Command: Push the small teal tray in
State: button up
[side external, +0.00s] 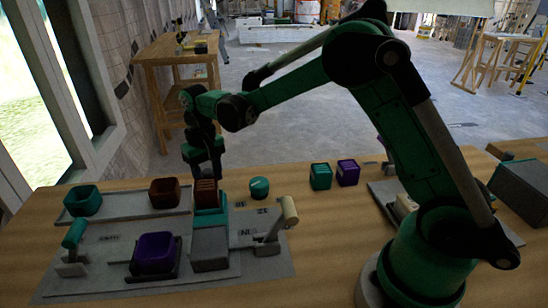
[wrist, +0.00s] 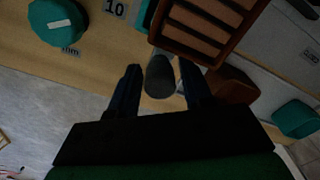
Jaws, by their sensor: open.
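The small teal tray (side external: 208,219) sticks out from the far side of a grey housing (side external: 210,248) in the side view. A brown slatted block (side external: 205,193) stands on it. In the wrist view the slatted block (wrist: 203,28) is at the top, with a sliver of the teal tray (wrist: 146,14) beside it. My gripper (wrist: 159,66) is open, with a dark grey rounded piece between its fingers; I cannot tell whether they touch it. In the side view my gripper (side external: 203,168) is low behind the slatted block, its fingertips hidden.
A purple bowl (side external: 155,253) sits in a dark holder in front. A teal knob (side external: 259,187) and a cream-handled lever (side external: 289,211) are to the right.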

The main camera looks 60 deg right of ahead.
grip_shut()
dwell(1.3)
